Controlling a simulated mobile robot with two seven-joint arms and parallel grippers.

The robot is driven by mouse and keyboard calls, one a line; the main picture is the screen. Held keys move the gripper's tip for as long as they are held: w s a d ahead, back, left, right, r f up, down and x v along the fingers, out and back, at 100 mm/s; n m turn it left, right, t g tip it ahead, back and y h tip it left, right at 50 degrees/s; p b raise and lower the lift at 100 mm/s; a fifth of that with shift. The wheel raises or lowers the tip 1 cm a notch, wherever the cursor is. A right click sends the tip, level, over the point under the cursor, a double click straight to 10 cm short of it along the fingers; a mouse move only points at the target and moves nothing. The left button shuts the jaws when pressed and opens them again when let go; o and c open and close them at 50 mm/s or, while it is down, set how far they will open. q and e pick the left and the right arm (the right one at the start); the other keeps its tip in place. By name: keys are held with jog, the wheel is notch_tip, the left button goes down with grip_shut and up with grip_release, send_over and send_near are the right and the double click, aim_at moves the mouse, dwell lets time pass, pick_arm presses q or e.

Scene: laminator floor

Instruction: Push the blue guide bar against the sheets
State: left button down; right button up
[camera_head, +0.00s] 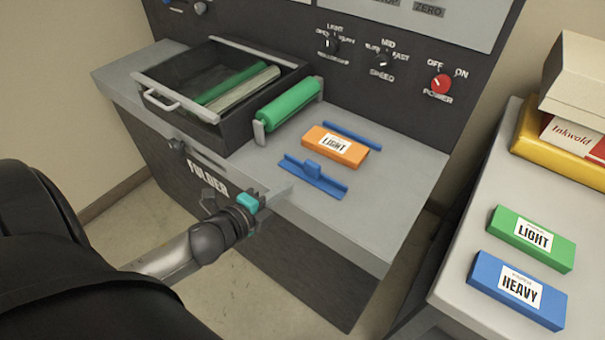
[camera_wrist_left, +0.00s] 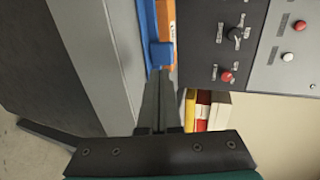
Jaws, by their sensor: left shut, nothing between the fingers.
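The blue guide bar (camera_head: 325,183) with its raised tab (camera_head: 312,168) lies on the grey machine shelf. A second blue bar (camera_head: 352,136) runs along the pack's far side. My left gripper (camera_head: 286,190) is shut and empty at the shelf's front edge, pointing toward the bar. In the left wrist view its fingertips (camera_wrist_left: 160,72) are close to the blue tab (camera_wrist_left: 161,55); contact cannot be told. My right gripper is out of view.
A green roller (camera_head: 290,104) and an open dark tray (camera_head: 165,99) stand left of the pack. Knobs and a red power dial (camera_head: 441,82) are on the panel behind. Green (camera_head: 531,238) and blue HEAVY (camera_head: 517,290) packs lie on the right table. The shelf's front right is clear.

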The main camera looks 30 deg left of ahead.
aim_at(311, 168)
pick_arm(q)
jog(key=shift+r+x, duration=0.2)
jog(key=shift+x, duration=0.95)
jog(key=shift+r+x, duration=0.15)
jog(key=shift+x, duration=1)
jog(key=shift+r+x, duration=0.2)
jog(key=shift+x, duration=0.95)
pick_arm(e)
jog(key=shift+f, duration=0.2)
pick_arm(q)
jog(key=shift+w, duration=0.15)
jog(key=w, duration=0.7)
jog(key=shift+w+d+r, duration=0.1)
jog(key=shift+d, duration=0.25)
jog(key=w, duration=0.2)
jog(key=shift+w+d, duration=0.1)
jog(key=shift+w, duration=0.25)
jog(key=shift+r, duration=0.1)
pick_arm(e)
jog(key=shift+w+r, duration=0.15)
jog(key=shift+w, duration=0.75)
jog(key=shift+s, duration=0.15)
